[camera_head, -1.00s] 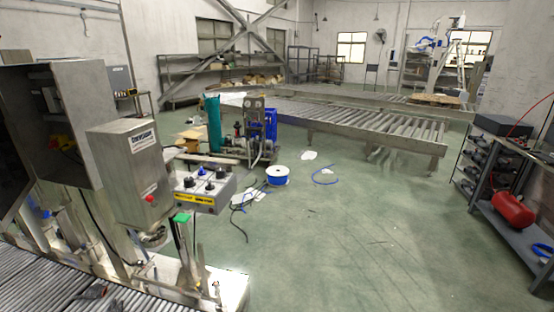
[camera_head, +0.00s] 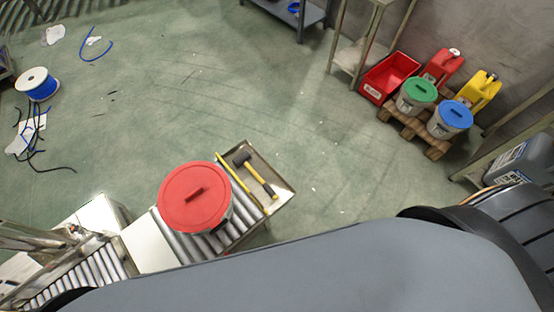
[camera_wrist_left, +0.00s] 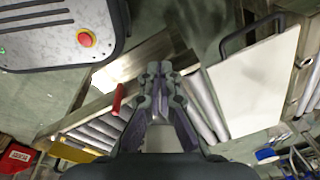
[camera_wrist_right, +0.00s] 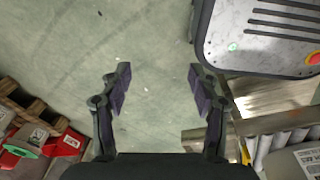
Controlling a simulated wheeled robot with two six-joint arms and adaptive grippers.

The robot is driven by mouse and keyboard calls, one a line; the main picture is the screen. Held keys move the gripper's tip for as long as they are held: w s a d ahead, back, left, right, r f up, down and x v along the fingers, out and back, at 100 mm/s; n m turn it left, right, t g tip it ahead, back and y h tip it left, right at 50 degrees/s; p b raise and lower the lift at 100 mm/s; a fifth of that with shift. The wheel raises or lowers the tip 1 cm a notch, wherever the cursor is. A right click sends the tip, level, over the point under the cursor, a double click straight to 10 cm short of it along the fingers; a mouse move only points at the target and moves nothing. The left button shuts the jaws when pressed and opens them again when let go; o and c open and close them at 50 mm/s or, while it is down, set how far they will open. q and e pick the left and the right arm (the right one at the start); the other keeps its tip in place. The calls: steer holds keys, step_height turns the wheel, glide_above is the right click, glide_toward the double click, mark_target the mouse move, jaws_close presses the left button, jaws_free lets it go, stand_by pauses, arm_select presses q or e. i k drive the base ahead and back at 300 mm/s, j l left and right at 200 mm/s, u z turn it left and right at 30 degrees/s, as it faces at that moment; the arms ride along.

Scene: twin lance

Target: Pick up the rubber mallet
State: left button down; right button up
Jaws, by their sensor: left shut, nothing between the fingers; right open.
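The rubber mallet (camera_head: 256,174) has a black head and a yellow and black handle. In the head view it lies in a shallow metal tray (camera_head: 284,190) at the end of a short roller conveyor, head toward the far side. I cannot make it out in either wrist view. My left gripper (camera_wrist_left: 154,72) is shut and empty, above rollers and metal framing in its wrist view. My right gripper (camera_wrist_right: 159,78) is open and empty over bare green floor, with a metal surface to its right. Neither gripper shows in the head view.
A bucket with a red lid (camera_head: 194,197) stands on the rollers beside the mallet, with a yellow bar (camera_head: 238,182) between them. A pallet (camera_head: 414,131) holds green-lidded (camera_head: 418,91) and blue-lidded (camera_head: 454,115) buckets. The floor beyond the tray is clear.

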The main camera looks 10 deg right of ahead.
mark_target(242, 158)
steer(key=k, duration=0.45)
steer(key=u, duration=0.45)
steer(key=k+u, duration=0.15)
steer(key=u, duration=0.3)
steer(key=j+u, duration=0.1)
steer(key=u, duration=0.35)
steer(key=l+u, duration=0.15)
steer(key=u, duration=0.35)
steer(key=l+u, duration=0.2)
steer(key=u, duration=0.25)
steer(key=l+u, duration=0.15)
steer(key=u, duration=0.35)
steer(key=k+l, duration=0.2)
steer(key=l, duration=0.25)
steer(key=k+l, duration=0.2)
steer(key=l, duration=0.25)
steer(key=k+l, duration=0.2)
steer(key=l, duration=0.25)
steer(key=k+l, duration=0.25)
steer(key=l, duration=0.2)
steer(key=k+l, duration=0.2)
steer(key=l, duration=0.25)
steer(key=k+l, duration=0.2)
steer(key=l, duration=0.25)
steer(key=k+l, duration=0.2)
steer(key=l, duration=0.25)
steer(key=k+l, duration=0.2)
steer(key=l, duration=0.25)
steer(key=i+l, duration=0.3)
steer(key=i, duration=0.05)
